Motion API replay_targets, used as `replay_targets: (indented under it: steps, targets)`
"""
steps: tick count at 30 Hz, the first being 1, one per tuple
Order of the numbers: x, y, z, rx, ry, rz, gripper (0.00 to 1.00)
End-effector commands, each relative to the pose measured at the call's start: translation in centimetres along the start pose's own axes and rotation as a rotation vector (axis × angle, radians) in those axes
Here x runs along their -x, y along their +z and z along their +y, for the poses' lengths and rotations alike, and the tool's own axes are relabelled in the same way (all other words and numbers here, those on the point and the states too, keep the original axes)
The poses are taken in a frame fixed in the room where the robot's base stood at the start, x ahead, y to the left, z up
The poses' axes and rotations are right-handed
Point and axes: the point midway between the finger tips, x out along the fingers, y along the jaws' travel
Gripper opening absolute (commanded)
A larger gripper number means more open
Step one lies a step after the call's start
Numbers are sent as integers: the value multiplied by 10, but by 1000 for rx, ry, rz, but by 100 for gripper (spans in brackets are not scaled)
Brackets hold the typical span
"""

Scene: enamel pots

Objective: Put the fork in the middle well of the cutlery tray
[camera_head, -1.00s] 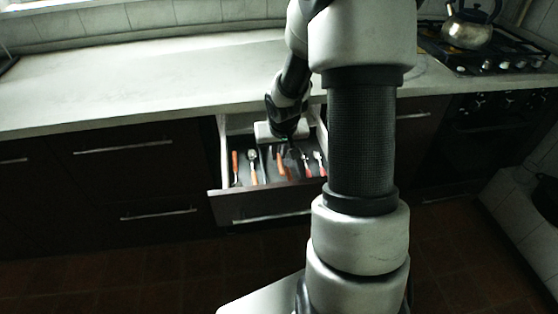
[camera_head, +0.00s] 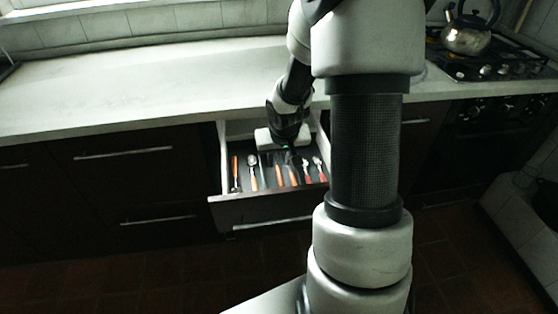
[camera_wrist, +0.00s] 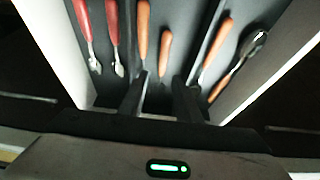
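The open drawer (camera_head: 266,210) holds a cutlery tray with dark wells (camera_wrist: 190,45). Several pieces lie in it: orange-handled ones (camera_wrist: 143,30), two red-handled ones (camera_wrist: 112,25) and a spoon (camera_wrist: 252,45). I cannot tell which piece is the fork, since many heads are hidden or too small. My gripper (camera_wrist: 160,98) reaches down over the tray from the back, its two dark fingers apart. A short orange handle (camera_wrist: 165,55) shows in line with the gap between them. Nothing is visibly held.
The drawer's side wall (camera_wrist: 265,85) stands close beside the cutlery. A pale counter (camera_head: 130,85) lies above the drawer and is mostly clear. A kettle (camera_head: 468,38) stands on the stove at the right.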

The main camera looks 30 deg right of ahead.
Motion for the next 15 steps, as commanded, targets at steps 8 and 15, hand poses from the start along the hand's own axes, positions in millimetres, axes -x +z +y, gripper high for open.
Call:
replay_targets:
  steps: [8, 15]
  targets:
    - [63, -2, 0, -2, 1, 3, 30]
    - [85, 0, 0, 0, 0, 1, 30]
